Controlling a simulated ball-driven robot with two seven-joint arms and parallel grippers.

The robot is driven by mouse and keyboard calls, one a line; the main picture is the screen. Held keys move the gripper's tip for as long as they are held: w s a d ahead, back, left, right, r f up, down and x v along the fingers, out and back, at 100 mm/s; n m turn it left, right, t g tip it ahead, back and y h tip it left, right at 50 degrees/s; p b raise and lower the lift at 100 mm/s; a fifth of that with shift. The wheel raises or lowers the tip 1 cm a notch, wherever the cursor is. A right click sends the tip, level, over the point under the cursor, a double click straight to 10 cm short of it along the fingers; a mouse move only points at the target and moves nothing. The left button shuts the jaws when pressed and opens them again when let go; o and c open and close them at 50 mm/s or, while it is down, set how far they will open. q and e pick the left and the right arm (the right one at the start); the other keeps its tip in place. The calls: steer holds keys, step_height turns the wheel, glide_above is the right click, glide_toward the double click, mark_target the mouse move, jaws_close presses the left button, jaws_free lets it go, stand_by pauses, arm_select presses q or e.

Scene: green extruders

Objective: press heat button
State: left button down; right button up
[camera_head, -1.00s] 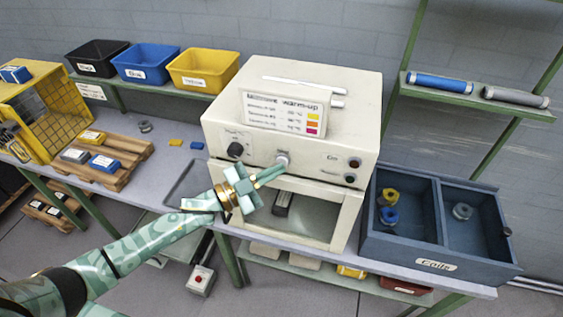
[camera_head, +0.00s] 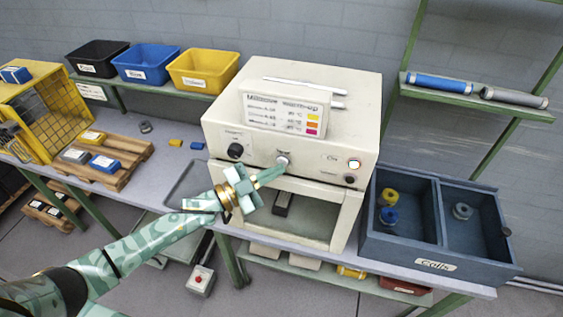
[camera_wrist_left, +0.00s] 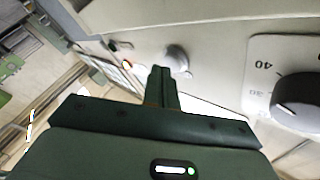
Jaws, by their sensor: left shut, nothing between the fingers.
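The cream machine (camera_head: 355,100) stands on the bench with a warm-up chart on top. The large dial (camera_wrist_left: 298,102) is at right there. My right gripper is out of view.
A blue divided bin (camera_head: 430,264) with several spools stands right of the machine. Black, blue and yellow trays (camera_head: 203,71) are behind at left. A yellow crate (camera_head: 58,110) and wooden pallet (camera_head: 118,179) sit on the left bench.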

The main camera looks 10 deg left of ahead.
arm_select(q)
steer(key=shift+s, duration=0.1)
steer(key=s+p, duration=0.2)
steer(key=s, duration=0.3)
steer(key=shift+s+a+p, duration=0.1)
steer(key=shift+s+p, duration=0.2)
steer(key=shift+s, duration=0.1)
stand_by(1.1)
